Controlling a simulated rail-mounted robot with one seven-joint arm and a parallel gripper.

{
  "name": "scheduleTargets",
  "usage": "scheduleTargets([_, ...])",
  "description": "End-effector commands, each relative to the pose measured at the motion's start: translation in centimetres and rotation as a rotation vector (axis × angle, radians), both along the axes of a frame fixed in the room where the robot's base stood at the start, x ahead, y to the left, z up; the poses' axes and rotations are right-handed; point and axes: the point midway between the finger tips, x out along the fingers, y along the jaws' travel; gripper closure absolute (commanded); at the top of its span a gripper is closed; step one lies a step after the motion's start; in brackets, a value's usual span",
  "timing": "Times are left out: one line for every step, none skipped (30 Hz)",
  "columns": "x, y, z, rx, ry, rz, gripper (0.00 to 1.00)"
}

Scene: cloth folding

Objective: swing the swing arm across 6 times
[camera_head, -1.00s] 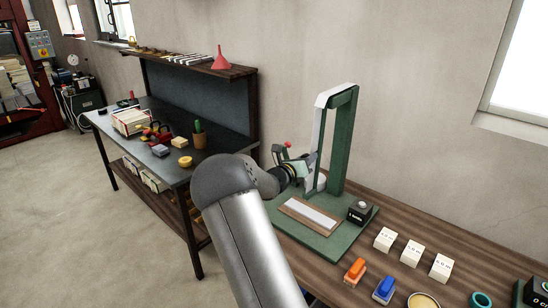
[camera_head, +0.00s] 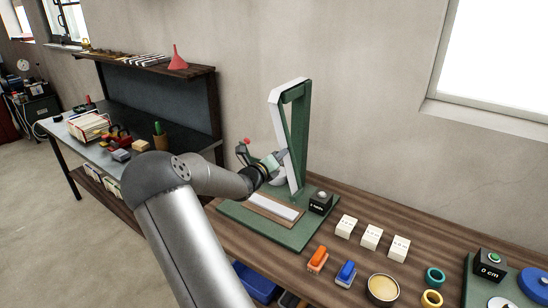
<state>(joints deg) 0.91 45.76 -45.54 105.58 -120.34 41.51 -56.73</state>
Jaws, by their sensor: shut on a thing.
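A green stand (camera_head: 303,145) rises from a green base (camera_head: 292,238) on the wooden bench. A white swing arm (camera_head: 279,125) hangs from the top of the stand and slants down to a pale disc near the base. My gripper (camera_head: 279,158) is at the lower part of the swing arm and is shut on it; its fingertips are small and partly hidden. A white strip in a wooden frame (camera_head: 272,207) lies on the base below. A black box with a light knob (camera_head: 321,201) sits at the base's right.
White blocks (camera_head: 371,237), an orange-topped item (camera_head: 317,260), a blue-topped item (camera_head: 346,273), a round tin (camera_head: 383,288) and rings (camera_head: 434,275) lie to the right. A side bench (camera_head: 85,150) with tools stands at the left.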

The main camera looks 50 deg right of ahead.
Motion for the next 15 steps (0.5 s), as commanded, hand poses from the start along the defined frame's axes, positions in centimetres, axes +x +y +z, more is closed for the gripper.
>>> scheduleTargets([-0.17,-0.04,-0.06,0.0,0.003,-0.003,1.0])
scheduleTargets([-0.19,-0.04,-0.06,0.0,0.003,-0.003,1.0])
scheduleTargets([-0.19,-0.05,-0.07,0.0,0.003,-0.003,1.0])
scheduleTargets([-0.2,-0.06,-0.06,-0.001,0.003,-0.004,0.61])
scheduleTargets([-0.21,-0.06,-0.06,0.0,0.002,-0.004,0.53])
scheduleTargets([-0.19,-0.05,-0.04,0.0,0.002,-0.004,0.49])
scheduleTargets([-0.18,-0.05,-0.04,0.0,0.002,-0.004,0.49])
scheduleTargets([-0.17,-0.05,-0.04,-0.001,0.001,-0.004,0.49])
scheduleTargets([-0.15,-0.05,-0.03,-0.001,0.001,-0.004,0.49])
scheduleTargets([-0.14,-0.05,-0.02,-0.001,0.001,-0.004,0.49])
scheduleTargets([-0.14,-0.05,-0.02,-0.001,0.001,-0.004,0.49])
scheduleTargets([-0.13,-0.04,-0.02,0.0,0.001,-0.003,0.49])
scheduleTargets([-0.12,-0.03,-0.01,0.0,0.001,-0.003,0.49])
scheduleTargets([-0.12,0.01,-0.01,-0.001,0.0,-0.002,0.49])
scheduleTargets([-0.12,0.13,-0.02,-0.001,0.0,-0.002,0.49])
